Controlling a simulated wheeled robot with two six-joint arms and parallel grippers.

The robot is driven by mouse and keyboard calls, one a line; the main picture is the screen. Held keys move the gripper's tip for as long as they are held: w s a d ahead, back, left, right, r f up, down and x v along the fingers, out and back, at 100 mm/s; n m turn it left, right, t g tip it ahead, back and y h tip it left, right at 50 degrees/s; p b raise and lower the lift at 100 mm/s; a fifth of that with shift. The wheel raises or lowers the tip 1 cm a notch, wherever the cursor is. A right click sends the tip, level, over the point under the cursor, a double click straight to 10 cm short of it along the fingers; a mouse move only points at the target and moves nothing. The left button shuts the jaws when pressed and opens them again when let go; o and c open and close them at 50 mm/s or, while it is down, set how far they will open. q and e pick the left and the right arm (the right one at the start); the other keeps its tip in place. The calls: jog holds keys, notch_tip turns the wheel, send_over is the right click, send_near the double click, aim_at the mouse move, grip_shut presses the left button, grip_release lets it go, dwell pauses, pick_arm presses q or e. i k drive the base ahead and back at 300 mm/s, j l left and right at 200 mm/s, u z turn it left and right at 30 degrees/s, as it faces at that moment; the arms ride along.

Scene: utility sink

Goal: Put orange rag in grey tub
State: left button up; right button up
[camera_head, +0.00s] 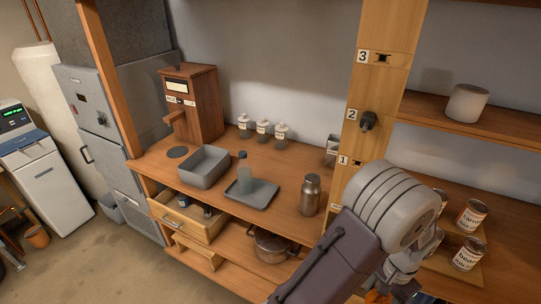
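The grey tub (198,179) is an open rectangular bin on the wooden counter, left of centre. Its inside looks empty from here, though part of its floor is hidden by the near wall. My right arm rises from the bottom edge, right of centre, and bends back down in front of the shelving. My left arm and gripper do not show.
Right of the tub, a clear bottle (244,172) stands on a grey tray (262,193). Several lidded jars line the wall. An open drawer (180,226) juts out below the tub. Cans (471,215) stand at right.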

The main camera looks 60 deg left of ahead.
aim_at(207, 171)
jog(key=k+j+u, duration=0.1)
jog(key=j, duration=0.4)
jog(key=k+j+u, duration=0.1)
jog(key=j, duration=0.4)
jog(key=k+j+u, duration=0.1)
jog(key=k+j, duration=0.15)
jog(key=j, duration=0.3)
jog(key=k+j+u, duration=0.1)
jog(key=j, duration=0.4)
jog(key=k+j, duration=0.1)
jog(key=j, duration=0.45)
jog(key=i+j+u, duration=0.15)
jog(key=i+j, duration=0.15)
jog(key=j, duration=0.15)
jog(key=i, duration=0.25)
